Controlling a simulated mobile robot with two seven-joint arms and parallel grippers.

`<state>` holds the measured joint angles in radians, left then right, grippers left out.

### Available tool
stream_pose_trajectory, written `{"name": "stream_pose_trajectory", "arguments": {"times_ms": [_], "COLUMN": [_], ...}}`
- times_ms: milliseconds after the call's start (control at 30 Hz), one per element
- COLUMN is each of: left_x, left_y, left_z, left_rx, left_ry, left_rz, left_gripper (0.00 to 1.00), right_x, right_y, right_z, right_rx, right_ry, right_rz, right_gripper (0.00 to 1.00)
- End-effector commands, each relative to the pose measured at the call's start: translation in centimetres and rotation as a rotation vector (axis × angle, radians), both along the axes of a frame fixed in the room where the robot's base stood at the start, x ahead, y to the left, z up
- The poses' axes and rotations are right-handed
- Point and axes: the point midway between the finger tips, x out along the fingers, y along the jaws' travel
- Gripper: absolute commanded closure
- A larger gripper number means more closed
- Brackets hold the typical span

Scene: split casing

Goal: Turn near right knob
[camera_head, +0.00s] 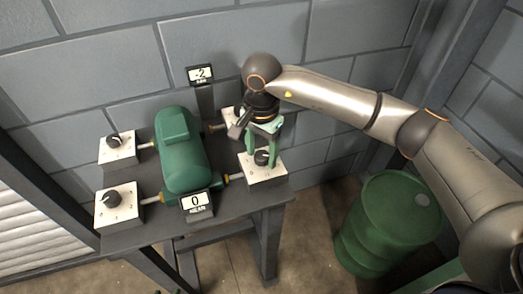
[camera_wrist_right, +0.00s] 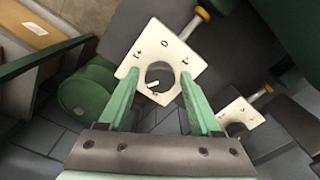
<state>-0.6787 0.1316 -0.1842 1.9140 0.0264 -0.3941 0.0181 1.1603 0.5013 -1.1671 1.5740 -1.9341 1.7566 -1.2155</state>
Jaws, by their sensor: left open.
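The near right knob (camera_head: 262,157) is a dark round dial on a white box (camera_head: 268,177) at the table's right end. In the wrist view the knob (camera_wrist_right: 158,75) shows on its white plate (camera_wrist_right: 165,45), with a white pointer mark. My right gripper (camera_head: 265,140) has green fingers and points down at this knob from above. In the wrist view my right gripper (camera_wrist_right: 158,75) is open, its fingertips on either side of the knob with gaps visible. The near display (camera_head: 196,201) reads 0. My left gripper is not in view.
A green motor casing (camera_head: 180,150) sits mid-table. Two more knob boxes stand at left, far (camera_head: 117,148) and near (camera_head: 118,205). The far right box (camera_head: 228,115) is partly hidden by my gripper. The far display (camera_head: 201,74) reads -2. A green barrel (camera_head: 385,225) stands right of the table.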

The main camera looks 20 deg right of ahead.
Motion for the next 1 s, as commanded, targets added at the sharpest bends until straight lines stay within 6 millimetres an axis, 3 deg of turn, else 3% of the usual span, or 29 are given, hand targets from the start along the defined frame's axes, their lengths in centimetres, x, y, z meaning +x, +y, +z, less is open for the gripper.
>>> {"name": "stream_pose_trajectory", "arguments": {"times_ms": [67,533,1000], "left_x": [-0.02,-0.04,-0.04], "left_y": [0.00,0.00,0.01], "left_z": [-0.01,-0.01,-0.55], "left_rx": [0.000,0.000,0.000], "left_ry": [0.000,0.001,0.001], "left_rz": [0.000,0.000,0.000], "left_gripper": [0.50,0.50,0.50], "right_x": [0.00,0.00,0.04], "right_y": [0.01,0.01,-0.01], "right_z": [0.03,0.06,-0.04], "right_rx": [0.000,0.000,0.000], "right_ry": [0.000,0.000,-0.001], "right_rz": [0.000,0.000,-0.068], "right_gripper": [0.45,0.98,1.00]}}
